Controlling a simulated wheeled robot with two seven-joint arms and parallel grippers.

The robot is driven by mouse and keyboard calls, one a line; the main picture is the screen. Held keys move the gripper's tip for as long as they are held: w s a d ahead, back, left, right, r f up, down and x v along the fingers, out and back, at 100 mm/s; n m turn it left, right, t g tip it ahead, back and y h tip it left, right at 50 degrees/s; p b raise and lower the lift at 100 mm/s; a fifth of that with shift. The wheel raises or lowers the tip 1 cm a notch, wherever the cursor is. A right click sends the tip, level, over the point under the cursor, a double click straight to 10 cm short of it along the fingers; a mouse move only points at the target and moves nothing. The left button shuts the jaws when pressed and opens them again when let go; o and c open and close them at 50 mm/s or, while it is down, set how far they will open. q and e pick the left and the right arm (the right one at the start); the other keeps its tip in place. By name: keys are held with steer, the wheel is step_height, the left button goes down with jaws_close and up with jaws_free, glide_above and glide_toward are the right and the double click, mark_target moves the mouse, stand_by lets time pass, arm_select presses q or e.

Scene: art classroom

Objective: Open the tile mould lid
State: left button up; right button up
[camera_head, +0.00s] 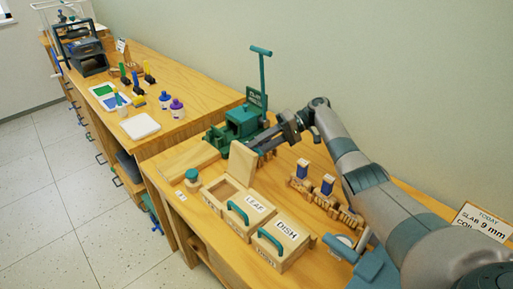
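Three wooden moulds stand in a row on the near bench. The nearest is marked DISH (285,241) and the middle one LEAF (252,210), both shut with teal handles on top. The far mould (217,199), which seems to be the tile mould, has its lid (242,164) standing raised, with a shallow recess showing. No TILE label is readable. My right gripper (262,142) is behind the raised lid, close to the green slab machine. Its fingertips are too small and partly hidden to tell if they are open. My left gripper is out of view.
The green slab machine (240,120) with a tall handle stands behind the moulds. Wooden stands with blue-topped pieces (302,170) are right of them. A small teal-topped jar (192,177) is at the left. A second bench (190,97) holds paints and a white tray (140,126).

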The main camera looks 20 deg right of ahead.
steer(key=shift+d+r, duration=0.15)
steer(key=shift+d, duration=0.15)
